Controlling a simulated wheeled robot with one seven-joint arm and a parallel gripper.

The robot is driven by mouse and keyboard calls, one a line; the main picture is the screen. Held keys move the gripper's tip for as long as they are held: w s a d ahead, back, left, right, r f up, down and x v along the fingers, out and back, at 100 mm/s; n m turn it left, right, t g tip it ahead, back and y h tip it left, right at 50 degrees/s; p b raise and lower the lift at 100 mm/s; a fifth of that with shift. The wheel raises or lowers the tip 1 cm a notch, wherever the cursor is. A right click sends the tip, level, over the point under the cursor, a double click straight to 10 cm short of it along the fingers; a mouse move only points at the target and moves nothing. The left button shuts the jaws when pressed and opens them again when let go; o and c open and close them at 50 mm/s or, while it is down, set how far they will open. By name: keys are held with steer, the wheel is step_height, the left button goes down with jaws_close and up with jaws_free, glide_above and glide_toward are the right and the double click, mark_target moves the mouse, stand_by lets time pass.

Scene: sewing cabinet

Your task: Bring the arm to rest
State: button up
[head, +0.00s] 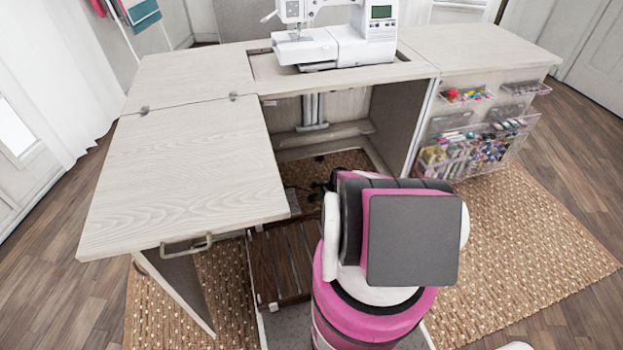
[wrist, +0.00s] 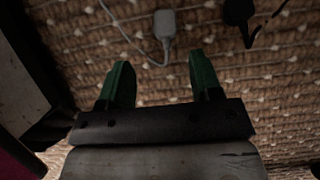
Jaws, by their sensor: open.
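My gripper (wrist: 160,85) shows in the wrist view with its two green fingers spread apart and nothing between them. It faces the woven rug (wrist: 75,60), with a grey plug and its cable (wrist: 164,28) beyond the fingertips. In the head view my pink, white and black arm is in front of the cabinet's open knee space, and the arm hides my gripper there.
The sewing cabinet (head: 190,165) has a leaf extended at the left, with a handle (head: 187,244) on its edge. A sewing machine (head: 345,45) sits on top. Clear bins of thread (head: 470,150) hang at the right. A dark slatted wooden piece (head: 283,262) lies low beside my arm.

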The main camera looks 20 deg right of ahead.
steer(key=shift+w+r, duration=0.1)
steer(key=shift+r, duration=0.15)
steer(key=s+a+r+n+h, duration=0.1)
steer(key=s+a+r+n, duration=0.3)
steer(key=r, duration=1.1)
steer(key=s+a+r+n+h, duration=0.2)
steer(key=s+a+r+n, duration=0.3)
steer(key=r, duration=1)
steer(key=s+a+r+n+h, duration=0.1)
steer(key=s+a+r+n, duration=0.3)
steer(key=r+n, duration=0.4)
step_height(320, 180, up, 8)
steer(key=shift+s+a+f+n, duration=0.3)
steer(key=shift+s+n, duration=0.1)
steer(key=shift+s, duration=0.35)
